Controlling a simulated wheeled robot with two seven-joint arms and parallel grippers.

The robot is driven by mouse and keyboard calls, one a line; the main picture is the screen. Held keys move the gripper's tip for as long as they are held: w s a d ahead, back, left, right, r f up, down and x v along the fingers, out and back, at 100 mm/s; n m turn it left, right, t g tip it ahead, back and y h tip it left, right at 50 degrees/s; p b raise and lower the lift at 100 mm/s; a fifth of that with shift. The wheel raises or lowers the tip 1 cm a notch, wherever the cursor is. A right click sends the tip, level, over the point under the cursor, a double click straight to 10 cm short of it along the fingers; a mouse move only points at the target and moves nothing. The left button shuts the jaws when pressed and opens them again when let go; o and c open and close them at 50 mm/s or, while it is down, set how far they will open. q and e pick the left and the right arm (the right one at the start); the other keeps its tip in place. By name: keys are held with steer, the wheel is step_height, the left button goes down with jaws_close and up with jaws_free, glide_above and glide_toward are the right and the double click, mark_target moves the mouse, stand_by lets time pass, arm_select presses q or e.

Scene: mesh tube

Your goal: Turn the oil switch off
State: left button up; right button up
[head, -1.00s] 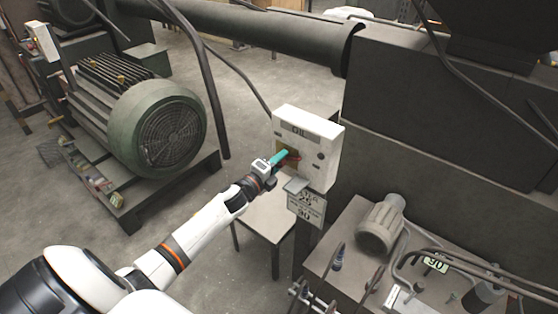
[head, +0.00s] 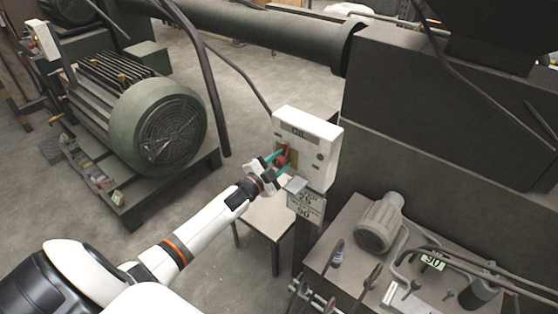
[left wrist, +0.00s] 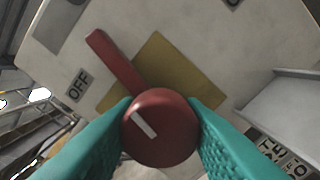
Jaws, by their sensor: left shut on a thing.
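The white oil switch box (head: 318,148) with an "OIL" label stands upright at the middle of the head view. Its red switch (head: 282,160) sits on a yellow plate on the front face. In the left wrist view the switch's round red knob (left wrist: 160,135) has a white mark, and its red lever (left wrist: 117,62) points to the upper left. The "OFF" label (left wrist: 78,86) is left of the lever. My left gripper (head: 279,163) has its teal fingers on either side of the knob and is shut on it. My right gripper is not in view.
A sign (head: 306,203) hangs below the box, beside a small grey table (head: 262,222). A green motor (head: 158,127) stands at left. A bench with a small grey motor (head: 379,223) and pipes is at lower right. Open floor lies around my left arm.

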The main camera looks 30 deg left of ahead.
arm_select(q)
steer(key=shift+n, duration=1.1)
steer(key=o, duration=1)
steer(key=shift+s, duration=0.1)
steer(key=s, duration=0.4)
steer(key=s+b, duration=0.1)
steer(key=s, duration=0.3)
steer(key=s+a+b, duration=0.1)
steer(key=s, duration=0.2)
steer(key=shift+s, duration=0.4)
